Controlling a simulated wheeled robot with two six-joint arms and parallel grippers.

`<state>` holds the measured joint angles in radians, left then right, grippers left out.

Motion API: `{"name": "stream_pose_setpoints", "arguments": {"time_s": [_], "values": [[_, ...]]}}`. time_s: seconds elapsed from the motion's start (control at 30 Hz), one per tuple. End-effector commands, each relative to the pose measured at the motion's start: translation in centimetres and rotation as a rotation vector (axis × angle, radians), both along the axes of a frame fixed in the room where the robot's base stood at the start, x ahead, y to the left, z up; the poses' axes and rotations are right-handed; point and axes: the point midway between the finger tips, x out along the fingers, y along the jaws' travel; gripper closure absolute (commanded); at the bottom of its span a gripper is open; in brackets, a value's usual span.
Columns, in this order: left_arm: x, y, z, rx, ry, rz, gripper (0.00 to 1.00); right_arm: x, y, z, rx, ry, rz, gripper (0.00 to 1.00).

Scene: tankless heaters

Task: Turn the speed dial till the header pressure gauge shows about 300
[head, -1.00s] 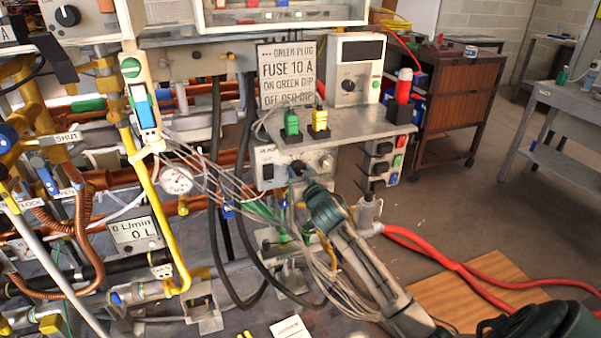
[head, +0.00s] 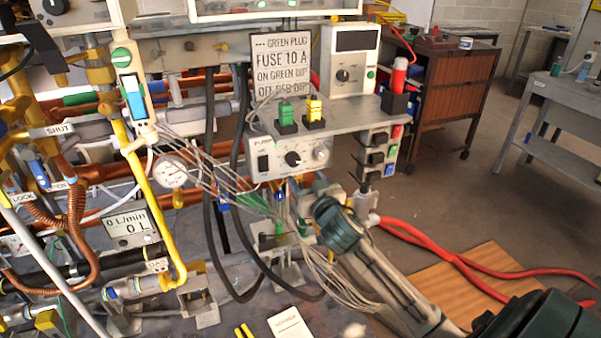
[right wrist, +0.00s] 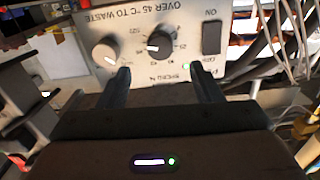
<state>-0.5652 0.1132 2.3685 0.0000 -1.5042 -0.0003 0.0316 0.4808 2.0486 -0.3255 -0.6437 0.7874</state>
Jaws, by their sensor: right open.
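The box labelled PUMP (head: 264,165) hangs under the grey shelf. It has a black dial (head: 293,158) in the middle and a grey knob (head: 320,153) at its right. In the right wrist view the panel is upside down, with the black dial (right wrist: 160,44) among numbers and the grey knob (right wrist: 106,54) to its left. My right gripper (right wrist: 163,82) is open and empty, its fingertips below the knobs in that view and apart from the black dial. A round white gauge (head: 171,173) hangs left of the box; its reading is too small to tell. My left gripper is out of view.
Thin grey cables (head: 215,175) run past the box's left side. A green plug (head: 286,116) and a yellow plug (head: 314,111) stand on the shelf (head: 345,119). A socket strip (head: 377,155) is at the box's right.

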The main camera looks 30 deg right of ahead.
Motion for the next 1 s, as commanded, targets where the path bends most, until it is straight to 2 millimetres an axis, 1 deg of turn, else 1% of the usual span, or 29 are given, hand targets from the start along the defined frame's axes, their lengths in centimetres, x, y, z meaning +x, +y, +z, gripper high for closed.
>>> {"name": "stream_pose_setpoints", "arguments": {"time_s": [0.03, 0.1, 0.2, 0.73, 0.8, 0.87, 0.93, 0.97, 1.0], "values": [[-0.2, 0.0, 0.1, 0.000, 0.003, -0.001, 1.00, -0.7, 0.2, -0.1, -0.001, 0.001, 0.001, 0.41], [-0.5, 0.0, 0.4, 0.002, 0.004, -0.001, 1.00, -1.4, 0.3, -0.1, -0.002, 0.001, 0.000, 0.41], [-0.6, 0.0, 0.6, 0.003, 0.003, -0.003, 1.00, -1.9, 0.4, -0.1, -0.001, 0.001, 0.000, 0.41], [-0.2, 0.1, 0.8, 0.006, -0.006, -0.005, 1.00, -2.1, 0.5, 0.0, 0.000, 0.000, 0.000, 0.41], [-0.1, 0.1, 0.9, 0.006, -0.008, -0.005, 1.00, -2.0, 0.4, -0.2, 0.000, 0.006, -0.002, 0.41], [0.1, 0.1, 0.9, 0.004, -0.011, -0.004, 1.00, -1.9, 0.3, -1.1, 0.000, 0.028, -0.006, 0.41], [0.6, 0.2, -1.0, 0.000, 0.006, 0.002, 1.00, -1.7, -0.2, -3.4, -0.001, 0.082, -0.014, 0.41], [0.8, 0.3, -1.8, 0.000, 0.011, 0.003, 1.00, -1.7, -0.5, -4.8, -0.004, 0.116, -0.019, 0.41], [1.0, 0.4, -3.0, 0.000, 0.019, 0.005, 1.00, -1.7, -0.8, -7.1, -0.006, 0.168, -0.026, 0.41]]}}
